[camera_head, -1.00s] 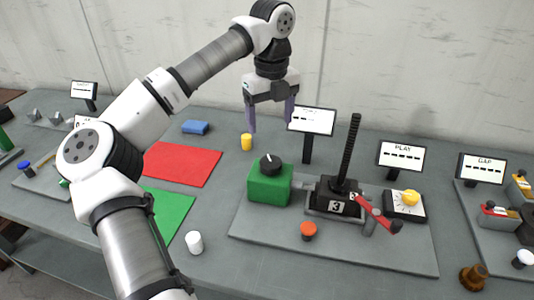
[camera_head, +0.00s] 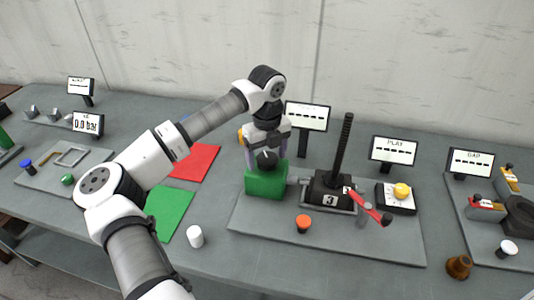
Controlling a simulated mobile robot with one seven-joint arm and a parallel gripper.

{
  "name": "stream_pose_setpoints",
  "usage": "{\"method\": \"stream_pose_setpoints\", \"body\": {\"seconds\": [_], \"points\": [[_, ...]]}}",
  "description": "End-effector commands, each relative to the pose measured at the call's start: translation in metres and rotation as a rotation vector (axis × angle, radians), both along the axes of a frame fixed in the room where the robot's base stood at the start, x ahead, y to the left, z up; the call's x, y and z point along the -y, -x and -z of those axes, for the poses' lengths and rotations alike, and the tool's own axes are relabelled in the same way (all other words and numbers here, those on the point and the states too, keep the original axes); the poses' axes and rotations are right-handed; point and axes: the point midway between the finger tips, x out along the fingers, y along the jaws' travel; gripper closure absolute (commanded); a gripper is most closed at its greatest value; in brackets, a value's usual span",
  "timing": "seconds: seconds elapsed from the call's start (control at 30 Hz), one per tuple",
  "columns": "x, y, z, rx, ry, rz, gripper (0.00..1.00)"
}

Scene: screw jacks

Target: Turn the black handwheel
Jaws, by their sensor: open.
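The black handwheel (camera_head: 266,161) sits on top of a green box (camera_head: 266,184) at the left end of a grey base plate. My gripper (camera_head: 265,157) points down right over the handwheel. One finger shows on its left and one on its right. The fingers are apart, and I cannot tell whether they touch the wheel. A black screw jack (camera_head: 330,191) marked 3, with a tall dark threaded post, stands to the right of the green box.
A red lever (camera_head: 371,207), an orange knob (camera_head: 303,223) and a yellow dial (camera_head: 401,191) are on or beside the plate. Display signs (camera_head: 306,116) stand behind. A white cylinder (camera_head: 195,236) stands at the front left. Red (camera_head: 196,162) and green (camera_head: 171,212) mats lie left.

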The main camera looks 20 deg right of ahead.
Motion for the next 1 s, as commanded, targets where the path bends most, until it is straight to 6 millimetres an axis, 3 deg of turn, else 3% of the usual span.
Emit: {"method": "stream_pose_setpoints", "body": {"seconds": [0.07,0.37,0.67,1.0], "points": [[0.0,-0.0001,-0.0001,0.0,0.0,0.0,0.29],[-0.0001,-0.0002,-0.0005,0.0,0.0,0.0,0.68],[-0.0003,-0.0005,0.001,0.001,0.0,0.031,0.7],[0.0,-0.0012,0.0033,0.005,-0.001,0.242,0.7]]}}
